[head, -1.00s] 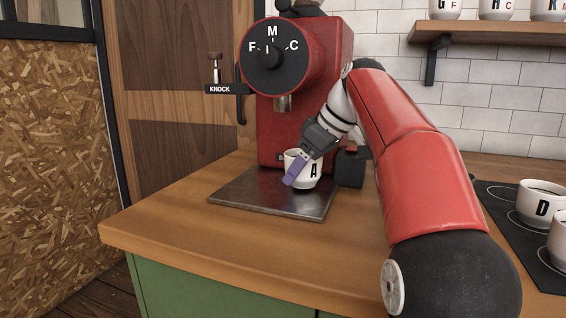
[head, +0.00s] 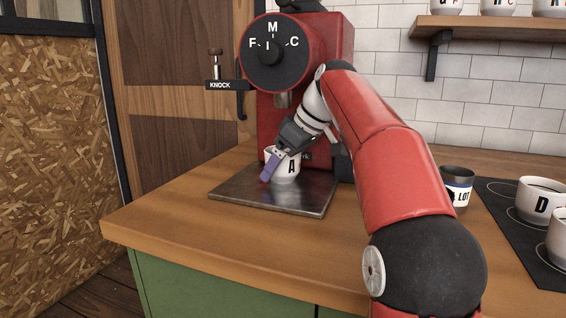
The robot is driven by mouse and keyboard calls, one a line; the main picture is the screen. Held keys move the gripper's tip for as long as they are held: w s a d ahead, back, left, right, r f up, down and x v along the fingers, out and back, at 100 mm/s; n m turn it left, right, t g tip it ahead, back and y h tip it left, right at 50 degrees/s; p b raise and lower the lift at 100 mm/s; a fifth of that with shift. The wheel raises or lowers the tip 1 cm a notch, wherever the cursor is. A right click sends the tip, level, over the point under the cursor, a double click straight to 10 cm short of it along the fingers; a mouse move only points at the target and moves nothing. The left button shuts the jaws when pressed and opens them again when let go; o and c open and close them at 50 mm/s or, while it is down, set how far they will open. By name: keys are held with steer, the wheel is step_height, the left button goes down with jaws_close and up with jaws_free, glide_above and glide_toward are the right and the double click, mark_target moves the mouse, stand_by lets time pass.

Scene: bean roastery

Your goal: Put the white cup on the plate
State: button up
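The white cup (head: 287,169), marked with a black A, is upright over the dark metal plate (head: 240,190) at the foot of the red grinder. Whether its base touches the plate or hangs just above it, I cannot tell. My gripper (head: 271,165) reaches down from the upper right to the cup's left side. One purple finger shows across the cup's front left wall; the other finger is hidden. The gripper appears shut on the cup, as the two have moved together.
The red grinder (head: 321,40) with its dial stands right behind the plate. A dark tin (head: 457,180) with a label and a black mat (head: 513,225) with cups lie to the right. The wooden counter (head: 175,215) is clear at the left and front.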

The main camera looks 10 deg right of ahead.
mark_target(294, 177)
steer(key=shift+o, duration=0.3)
steer(key=shift+r, duration=0.1)
steer(key=shift+d+r, duration=0.1)
steer(key=shift+r, duration=0.15)
steer(key=p+v, duration=0.1)
steer(key=v, duration=0.4)
steer(key=shift+p, duration=0.4)
steer(key=s+d+b, duration=0.1)
steer(key=s+d, duration=0.2)
steer(key=s+d+b, duration=0.1)
steer(key=s+d, duration=0.3)
steer(key=shift+s+d+f, duration=0.2)
steer(key=shift+d, duration=0.05)
steer(key=shift+s+d, duration=0.45)
